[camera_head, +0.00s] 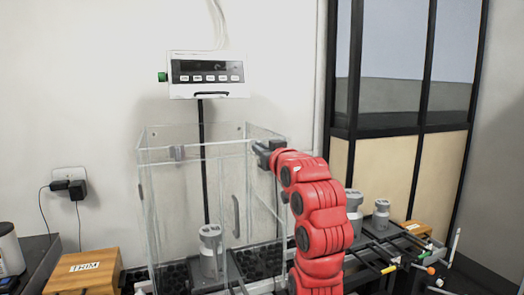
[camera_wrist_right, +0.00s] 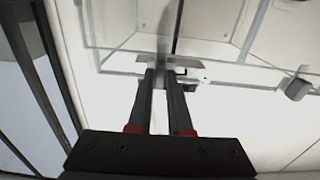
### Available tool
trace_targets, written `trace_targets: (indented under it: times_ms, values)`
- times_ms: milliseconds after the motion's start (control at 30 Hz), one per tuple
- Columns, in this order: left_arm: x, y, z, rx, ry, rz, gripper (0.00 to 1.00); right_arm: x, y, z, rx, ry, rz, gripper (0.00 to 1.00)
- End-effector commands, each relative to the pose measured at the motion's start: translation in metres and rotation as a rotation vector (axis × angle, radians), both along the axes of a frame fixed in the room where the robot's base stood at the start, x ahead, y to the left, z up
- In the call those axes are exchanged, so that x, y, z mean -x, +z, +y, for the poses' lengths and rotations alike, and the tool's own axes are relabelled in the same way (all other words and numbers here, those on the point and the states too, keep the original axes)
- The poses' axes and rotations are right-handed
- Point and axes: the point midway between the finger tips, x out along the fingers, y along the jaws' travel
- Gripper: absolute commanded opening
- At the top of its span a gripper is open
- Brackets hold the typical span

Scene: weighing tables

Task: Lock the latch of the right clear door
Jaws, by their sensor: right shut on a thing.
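A clear box (camera_head: 165,215) with glass walls stands on the dark table. My right arm reaches to the upper right part of the box. My right gripper (camera_head: 263,157) is at the top edge there, beside the right clear door. In the right wrist view its two dark fingers (camera_wrist_right: 162,75) are shut on a small latch piece (camera_wrist_right: 166,67) at the edge of the glass. The tips and gripper hide most of the latch, so whether it is locked cannot be told. My left gripper is not in view.
A grey weight (camera_head: 210,252) stands at the box. More grey weights (camera_head: 381,214) stand right of my arm. A wooden box (camera_head: 85,272) is at the front left. A white display (camera_head: 208,75) is above the clear box.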

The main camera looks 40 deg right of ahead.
Motion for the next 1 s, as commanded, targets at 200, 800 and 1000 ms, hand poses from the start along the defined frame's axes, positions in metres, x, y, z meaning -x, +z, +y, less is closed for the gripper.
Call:
trace_targets:
  times_ms: [200, 800, 1000]
  values:
    - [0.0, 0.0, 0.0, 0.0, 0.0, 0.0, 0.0, 0.0, -0.001, 0.0, -0.001, 0.0, 0.003, 0.37]
    - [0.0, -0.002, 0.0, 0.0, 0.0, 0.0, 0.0, 0.026, 0.0, 0.006, 0.001, -0.001, -0.004, 0.47]
    - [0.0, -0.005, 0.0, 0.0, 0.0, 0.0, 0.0, 0.069, 0.0, 0.016, 0.001, -0.001, -0.003, 0.47]
